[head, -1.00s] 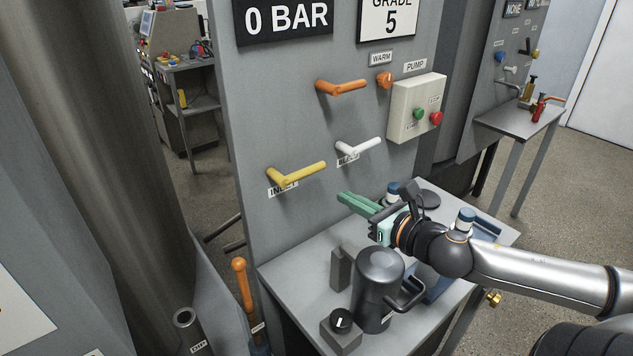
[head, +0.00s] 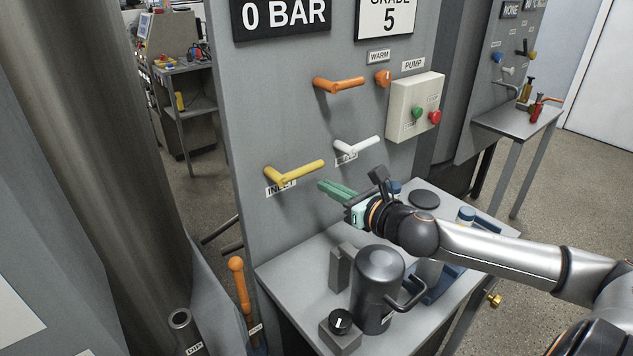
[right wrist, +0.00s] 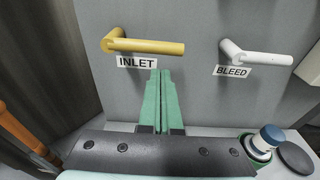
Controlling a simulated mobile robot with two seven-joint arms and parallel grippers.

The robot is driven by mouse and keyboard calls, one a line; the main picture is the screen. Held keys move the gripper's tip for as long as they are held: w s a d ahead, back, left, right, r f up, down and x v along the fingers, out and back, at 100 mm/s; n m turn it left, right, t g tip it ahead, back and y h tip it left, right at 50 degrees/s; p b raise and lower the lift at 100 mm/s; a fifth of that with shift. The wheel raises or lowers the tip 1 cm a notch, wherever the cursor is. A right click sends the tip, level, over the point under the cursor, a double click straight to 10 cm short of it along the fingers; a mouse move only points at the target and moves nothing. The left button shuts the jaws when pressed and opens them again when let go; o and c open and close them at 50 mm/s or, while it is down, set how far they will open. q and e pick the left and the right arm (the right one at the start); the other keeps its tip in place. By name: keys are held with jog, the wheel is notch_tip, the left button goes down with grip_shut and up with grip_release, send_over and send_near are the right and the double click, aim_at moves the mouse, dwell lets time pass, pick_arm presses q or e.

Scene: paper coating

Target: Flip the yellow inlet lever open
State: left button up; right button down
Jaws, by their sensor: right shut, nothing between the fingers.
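The yellow inlet lever (head: 296,172) sticks out from the grey panel in the head view, its handle pointing right and slightly up. In the right wrist view the yellow lever (right wrist: 146,45) lies level above the INLET label (right wrist: 137,63). My right gripper (head: 322,186) has green fingers, shut and empty. In the right wrist view the shut fingers (right wrist: 160,74) point up at the panel, under the handle's right part. My left gripper is not in view.
A white bleed lever (head: 358,148) is just right of the inlet lever. An orange lever (head: 340,85) and a pump box (head: 400,108) are higher up. A dark jug (head: 376,290) and a knob block (head: 341,330) stand on the grey shelf below my right arm.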

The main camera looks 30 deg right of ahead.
jog(key=shift+w+a+f+p, duration=0.15)
jog(key=shift+w+p, duration=0.05)
jog(key=shift+w, duration=0.9)
jog(key=shift+w+a+f+p, duration=0.1)
jog(key=shift+w+p, duration=0.05)
jog(key=shift+w, duration=0.9)
jog(key=shift+r, duration=0.1)
jog(key=shift+r+n+p, duration=0.15)
jog(key=shift+n+p, duration=0.25)
